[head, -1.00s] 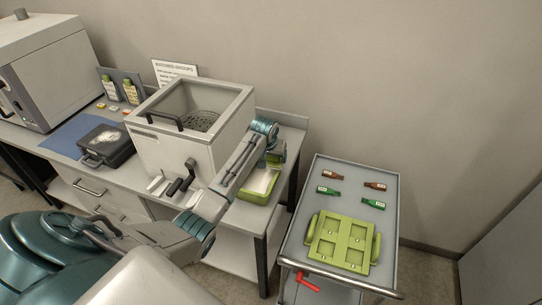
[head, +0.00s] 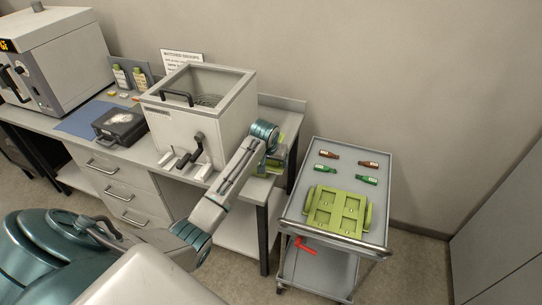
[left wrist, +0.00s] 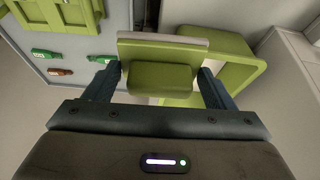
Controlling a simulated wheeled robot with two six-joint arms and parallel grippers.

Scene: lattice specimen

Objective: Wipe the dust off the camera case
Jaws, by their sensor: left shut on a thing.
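The camera case (head: 126,120) is a black case with a handle, lying shut on the bench at the left in the head view. A pale dusty patch (head: 118,118) lies on its lid. My left gripper (left wrist: 160,76) is shut on a green block with a grey strip along its far edge, the wiper (left wrist: 160,78), with one finger at each side. A green tray (left wrist: 243,50) lies just behind and right of the wiper in the wrist view. In the head view my left gripper (head: 270,158) is at the bench's right end, far from the case, and partly hides the tray. My right gripper is out of view.
A large open-topped box (head: 180,125) with black handles stands between the case and my left gripper. A blue mat (head: 78,122), bottles (head: 121,76) and an oven (head: 60,60) are at the left. A cart (head: 300,180) with a green rack and small bottles stands right.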

